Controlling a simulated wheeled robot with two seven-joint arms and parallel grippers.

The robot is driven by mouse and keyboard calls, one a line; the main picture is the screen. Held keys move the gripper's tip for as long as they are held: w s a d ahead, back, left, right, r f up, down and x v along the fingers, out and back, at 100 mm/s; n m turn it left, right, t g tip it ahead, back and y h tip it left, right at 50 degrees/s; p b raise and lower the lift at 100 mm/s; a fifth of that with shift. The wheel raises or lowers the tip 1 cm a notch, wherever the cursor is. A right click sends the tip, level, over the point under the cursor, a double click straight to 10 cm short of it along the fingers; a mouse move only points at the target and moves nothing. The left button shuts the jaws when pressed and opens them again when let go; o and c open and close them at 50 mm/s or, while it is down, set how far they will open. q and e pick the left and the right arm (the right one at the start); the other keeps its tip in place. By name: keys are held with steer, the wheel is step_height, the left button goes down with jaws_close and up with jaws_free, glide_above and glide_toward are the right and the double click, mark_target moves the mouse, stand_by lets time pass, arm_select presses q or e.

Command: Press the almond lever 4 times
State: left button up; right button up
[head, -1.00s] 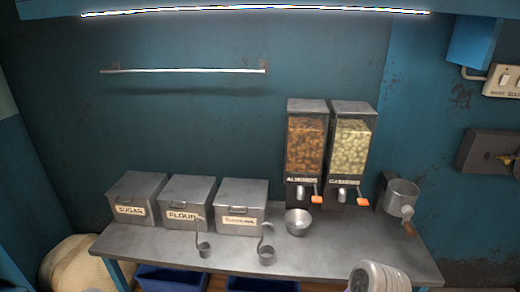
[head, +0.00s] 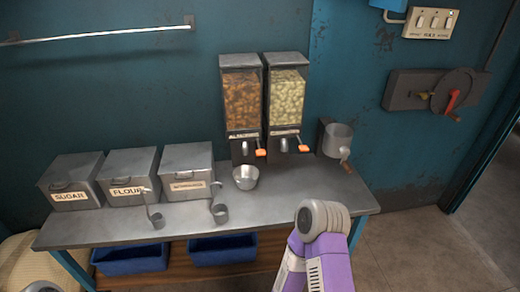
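The almond dispenser (head: 241,98) stands on the metal table (head: 300,190), filled with brown nuts. Its almond lever (head: 260,152) has an orange tip at the lower right of the dispenser. A metal bowl (head: 245,178) sits on the table below and in front of that dispenser. A second dispenser (head: 286,97) with pale nuts and its own orange-tipped lever (head: 304,149) stands directly to the right. A purple and grey link of my arm shows at the bottom right, in front of the table. Neither gripper's fingers are in view.
Labelled sugar (head: 70,182), flour (head: 128,177) and a third metal box (head: 186,172) line the table's left side. Two ladles (head: 157,221) (head: 220,213) are in front. A grinder (head: 338,141) is at the right. Blue bins (head: 130,259) sit below. Floor at right is clear.

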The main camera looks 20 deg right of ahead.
jaws_close()
stand_by(1.4)
